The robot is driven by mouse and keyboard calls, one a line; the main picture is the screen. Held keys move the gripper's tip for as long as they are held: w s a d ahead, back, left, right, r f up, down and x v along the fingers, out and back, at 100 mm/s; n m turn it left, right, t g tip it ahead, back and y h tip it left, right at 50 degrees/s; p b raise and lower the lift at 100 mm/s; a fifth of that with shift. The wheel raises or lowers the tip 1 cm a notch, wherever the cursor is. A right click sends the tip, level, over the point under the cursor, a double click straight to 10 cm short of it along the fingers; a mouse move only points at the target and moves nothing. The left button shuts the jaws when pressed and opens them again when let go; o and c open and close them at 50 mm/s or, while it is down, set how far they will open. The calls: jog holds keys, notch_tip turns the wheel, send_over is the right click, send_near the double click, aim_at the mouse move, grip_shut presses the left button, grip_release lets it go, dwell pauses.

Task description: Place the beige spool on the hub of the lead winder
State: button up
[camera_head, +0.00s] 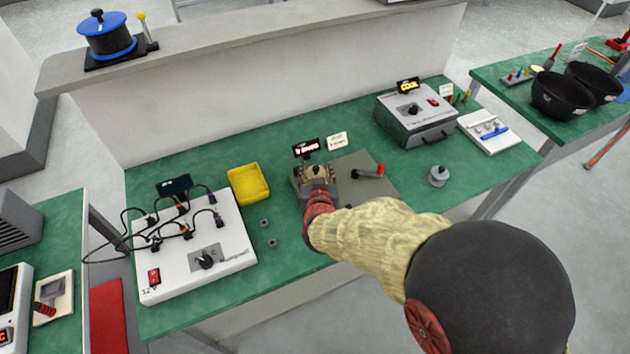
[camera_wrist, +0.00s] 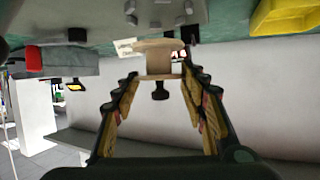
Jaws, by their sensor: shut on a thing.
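The beige spool (camera_head: 318,172) shows at my gripper's tips in the head view. In the wrist view the spool (camera_wrist: 158,60) is between the two fingers, its wide flange turned up in the picture. My gripper (camera_head: 318,184) is shut on it, over the left part of the lead winder. The lead winder has a grey-green base plate (camera_head: 345,165) and a black crank with a red handle (camera_head: 378,170). The winder's hub is hidden by the spool and gripper, so I cannot tell whether the spool touches it.
A yellow bin (camera_head: 248,184) and two small dark blocks lie left of the winder. A white panel (camera_head: 195,245) with cables stands further left. A grey metal round piece (camera_head: 438,176) and a grey instrument box (camera_head: 415,118) are to the right. Small signs stand behind the winder.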

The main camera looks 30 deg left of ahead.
jog(key=shift+w+a+f, duration=0.2)
jog(key=shift+w+f, duration=0.05)
jog(key=shift+f, duration=0.2)
jog(key=shift+w+a+f+b, duration=0.1)
jog(key=shift+f+b, duration=1)
jog(key=shift+f, duration=0.5)
jog(key=shift+f, duration=0.1)
jog(key=o, duration=1.1)
jog(key=shift+o, duration=0.2)
jog(key=shift+r, duration=0.2)
jog(key=p+v, duration=0.3)
jog(key=v, duration=0.9)
jog(key=shift+f+p, duration=0.15)
jog(key=shift+p, duration=0.25)
